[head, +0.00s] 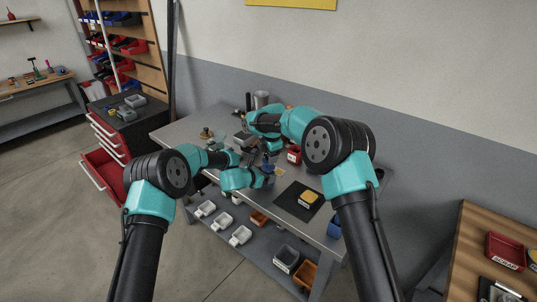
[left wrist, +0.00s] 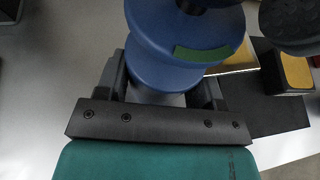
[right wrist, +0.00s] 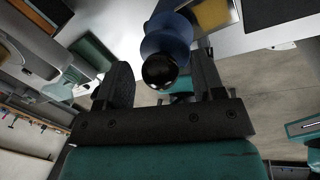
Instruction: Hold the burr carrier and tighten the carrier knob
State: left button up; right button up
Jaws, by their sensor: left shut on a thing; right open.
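The burr carrier (left wrist: 170,30) is a blue stack of round discs with a green mark on its side. It also shows in the head view (head: 268,168) above the steel table. My left gripper (left wrist: 163,75) is shut on its lower part, with one finger on each side. The carrier knob (right wrist: 160,72) is a glossy black ball-like end on the blue carrier in the right wrist view. My right gripper (right wrist: 160,80) is open, with its fingers on either side of the knob and visible gaps between. In the head view the arms partly hide the knob.
A dark mat (head: 290,207) with a yellow-topped block (head: 309,197) lies right of the carrier. A red bin (head: 294,155) stands behind it. A grey canister (head: 261,99) is at the back. Several small bins sit on the lower shelf (head: 262,245).

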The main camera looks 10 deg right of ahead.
jog(key=c, duration=0.9)
jog(key=shift+m, duration=0.7)
jog(key=o, duration=0.9)
